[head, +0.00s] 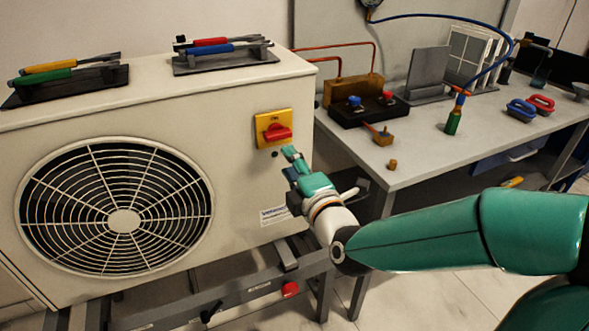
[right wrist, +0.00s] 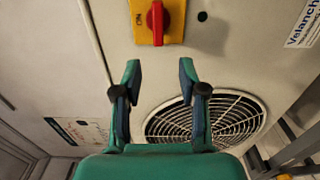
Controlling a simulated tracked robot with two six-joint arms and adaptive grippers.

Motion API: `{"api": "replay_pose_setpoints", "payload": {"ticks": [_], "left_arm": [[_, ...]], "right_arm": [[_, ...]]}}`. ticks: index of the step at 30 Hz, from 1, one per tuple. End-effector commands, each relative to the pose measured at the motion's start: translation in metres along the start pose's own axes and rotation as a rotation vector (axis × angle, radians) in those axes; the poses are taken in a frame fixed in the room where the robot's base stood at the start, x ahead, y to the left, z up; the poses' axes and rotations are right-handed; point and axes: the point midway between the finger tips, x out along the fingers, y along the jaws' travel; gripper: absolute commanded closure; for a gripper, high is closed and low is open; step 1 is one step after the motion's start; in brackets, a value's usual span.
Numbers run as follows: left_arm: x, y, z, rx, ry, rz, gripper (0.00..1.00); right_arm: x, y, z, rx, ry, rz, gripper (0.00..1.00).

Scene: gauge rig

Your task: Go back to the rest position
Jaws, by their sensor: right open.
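My right gripper (head: 292,160) is in front of the white outdoor unit (head: 235,185), just below and right of the red rotary switch (head: 277,132) on its yellow plate (head: 262,140). In the right wrist view the gripper (right wrist: 160,78) is open, with nothing between its fingers. There the red switch (right wrist: 156,20) lies beyond the fingertips, apart from them, and its handle runs along the plate's length. My left gripper is in neither view.
The round fan grille (head: 60,215) is left of the switch. Tool holders with coloured-handled tools (head: 70,75) lie on the unit's top.

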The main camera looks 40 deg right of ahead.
Motion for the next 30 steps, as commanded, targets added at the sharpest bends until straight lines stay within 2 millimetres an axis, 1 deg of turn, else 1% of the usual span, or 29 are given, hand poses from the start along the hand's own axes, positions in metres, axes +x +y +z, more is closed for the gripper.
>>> {"api": "replay_pose_setpoints", "payload": {"ticks": [1,3,6,20,23,26,29,30], "left_arm": [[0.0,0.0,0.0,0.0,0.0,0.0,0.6],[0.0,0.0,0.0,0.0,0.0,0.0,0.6],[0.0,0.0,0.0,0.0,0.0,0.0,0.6],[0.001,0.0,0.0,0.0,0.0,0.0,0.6],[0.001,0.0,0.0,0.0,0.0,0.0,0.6],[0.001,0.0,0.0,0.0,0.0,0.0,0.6],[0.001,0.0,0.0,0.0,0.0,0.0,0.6],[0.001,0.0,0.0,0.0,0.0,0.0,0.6]], "right_arm": [[-0.006,0.001,0.0,0.0,0.0,0.001,0.58],[-0.012,0.0,0.0,-0.001,0.001,0.001,0.58],[-0.016,0.0,0.0,-0.001,0.001,0.001,0.58],[-0.016,0.0,0.0,-0.001,0.0,0.0,0.58],[-0.014,-0.006,-0.001,-0.002,0.003,-0.013,0.58],[-0.008,-0.027,-0.008,-0.007,0.017,-0.06,0.58],[0.0,-0.067,-0.022,-0.016,0.045,-0.151,0.58],[0.003,-0.089,-0.029,-0.021,0.061,-0.197,0.58]]}}
